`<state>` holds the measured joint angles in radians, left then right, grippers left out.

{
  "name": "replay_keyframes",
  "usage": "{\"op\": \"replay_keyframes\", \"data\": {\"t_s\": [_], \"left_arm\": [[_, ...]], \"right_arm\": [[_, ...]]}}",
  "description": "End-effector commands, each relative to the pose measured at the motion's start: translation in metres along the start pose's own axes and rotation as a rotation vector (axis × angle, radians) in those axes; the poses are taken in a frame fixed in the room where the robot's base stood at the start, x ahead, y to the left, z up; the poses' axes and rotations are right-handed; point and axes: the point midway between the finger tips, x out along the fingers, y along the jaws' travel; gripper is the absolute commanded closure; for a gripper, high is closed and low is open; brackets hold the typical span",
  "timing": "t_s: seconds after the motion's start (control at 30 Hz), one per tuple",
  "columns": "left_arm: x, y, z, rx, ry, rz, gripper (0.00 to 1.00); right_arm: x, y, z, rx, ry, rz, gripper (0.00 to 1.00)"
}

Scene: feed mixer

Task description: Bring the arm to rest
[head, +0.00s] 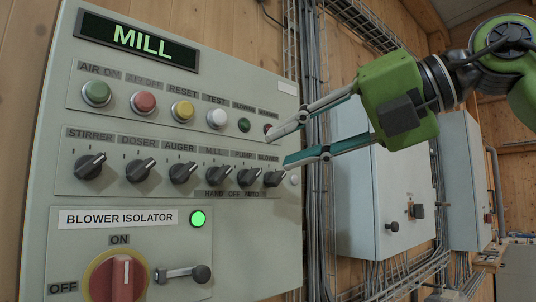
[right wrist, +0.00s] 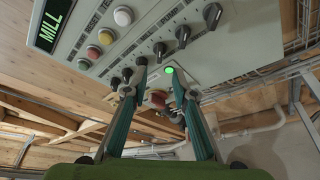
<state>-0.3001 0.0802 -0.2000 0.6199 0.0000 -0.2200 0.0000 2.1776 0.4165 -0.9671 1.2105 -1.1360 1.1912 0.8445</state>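My right gripper (head: 277,150) reaches in from the right in the head view, with its green body and two long fingers in front of the right edge of the grey MILL panel (head: 260,225). Its fingers are apart and nothing shows between them. The lower fingertip appears close to the black BLOWER knob (head: 275,178); I cannot tell if they touch. In the right wrist view the gripper (right wrist: 157,68) also has its fingers spread, with the panel beyond. My left gripper is in neither view.
The red BLOWER ISOLATOR handle (head: 114,278) stands upright, toward ON, beside a black-tipped lever (head: 186,273). A green lamp (head: 198,218) is lit above them. Cables (head: 316,200) and grey cabinets (head: 380,200) line the wooden wall at right.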

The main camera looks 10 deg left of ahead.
Motion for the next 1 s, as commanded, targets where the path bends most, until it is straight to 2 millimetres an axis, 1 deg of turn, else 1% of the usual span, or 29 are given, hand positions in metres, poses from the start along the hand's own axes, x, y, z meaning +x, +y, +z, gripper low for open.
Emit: {"op": "replay_keyframes", "data": {"t_s": [0.03,0.17,0.67,0.77,0.83,1.0], "left_arm": [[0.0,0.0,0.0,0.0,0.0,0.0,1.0],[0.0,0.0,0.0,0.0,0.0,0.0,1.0],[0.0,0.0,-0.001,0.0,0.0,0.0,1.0],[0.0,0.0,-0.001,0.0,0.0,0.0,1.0],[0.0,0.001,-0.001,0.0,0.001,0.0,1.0],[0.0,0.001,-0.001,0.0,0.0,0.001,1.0]], "right_arm": [[-0.004,0.0,0.0,-0.001,0.0,0.0,0.75],[-0.008,0.0,-0.001,-0.001,0.001,-0.001,0.75],[-0.007,-0.001,-0.001,0.001,0.003,0.003,0.75],[0.004,-0.004,-0.004,0.014,0.017,0.044,0.75],[0.02,-0.008,-0.01,0.035,0.033,0.11,0.75],[0.06,-0.018,-0.026,0.154,0.052,0.381,0.75]]}}
